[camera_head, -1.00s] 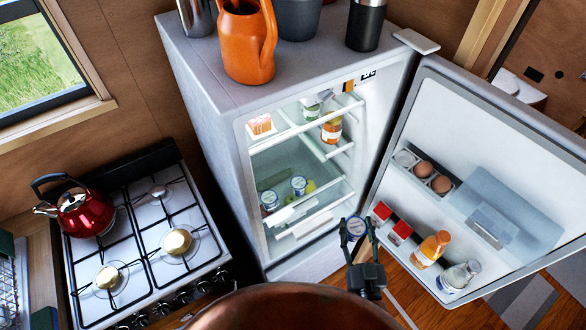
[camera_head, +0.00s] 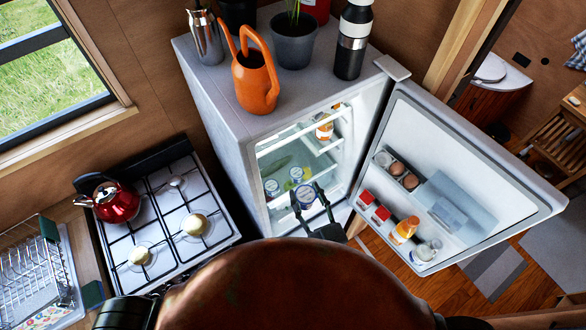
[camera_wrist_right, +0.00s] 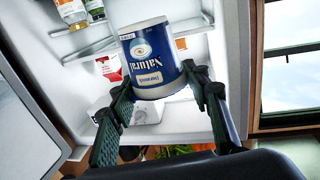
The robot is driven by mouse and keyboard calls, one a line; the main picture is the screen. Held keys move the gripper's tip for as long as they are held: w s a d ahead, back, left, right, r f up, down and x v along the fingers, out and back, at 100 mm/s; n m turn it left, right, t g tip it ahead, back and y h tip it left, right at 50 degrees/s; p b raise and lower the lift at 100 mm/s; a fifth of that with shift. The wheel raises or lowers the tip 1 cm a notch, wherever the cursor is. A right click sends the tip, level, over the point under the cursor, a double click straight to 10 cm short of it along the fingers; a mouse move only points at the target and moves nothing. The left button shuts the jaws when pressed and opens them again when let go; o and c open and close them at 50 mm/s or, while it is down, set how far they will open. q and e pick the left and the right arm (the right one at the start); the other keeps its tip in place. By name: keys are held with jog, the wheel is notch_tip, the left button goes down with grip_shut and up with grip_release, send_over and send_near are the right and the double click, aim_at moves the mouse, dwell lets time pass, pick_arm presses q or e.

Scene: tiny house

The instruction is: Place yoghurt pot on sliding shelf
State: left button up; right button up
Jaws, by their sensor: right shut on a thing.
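My right gripper (camera_head: 313,196) is shut on a white-and-blue yoghurt pot (camera_head: 305,196), held at the front of the open fridge. In the right wrist view the right gripper (camera_wrist_right: 160,84) has a finger on each side of the pot (camera_wrist_right: 152,60), whose label reads upside down. White-edged shelves (camera_head: 292,133) cross the fridge interior; I cannot tell which one slides.
The fridge door (camera_head: 470,160) stands open at the right, with eggs and bottles on its inside. An orange watering can (camera_head: 255,85) and a flask (camera_head: 353,45) stand on the fridge top. The stove with a red kettle (camera_head: 117,202) is at the left.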

jog(key=w+f+b, duration=0.3)
jog(key=w+f, duration=0.1)
jog(key=w+a+f+b, duration=0.1)
jog(key=w+f+b, duration=0.3)
jog(key=w, duration=0.1)
jog(key=w+f+b, duration=0.4)
jog(key=shift+w+a+f, duration=0.15)
jog(key=shift+a, duration=0.25)
jog(key=shift+f+b, duration=0.2)
jog(key=shift+b, duration=0.1)
jog(key=shift+f, duration=0.2)
jog(key=o, duration=1.3)
jog(key=shift+o, duration=0.2)
jog(key=shift+r, duration=0.15)
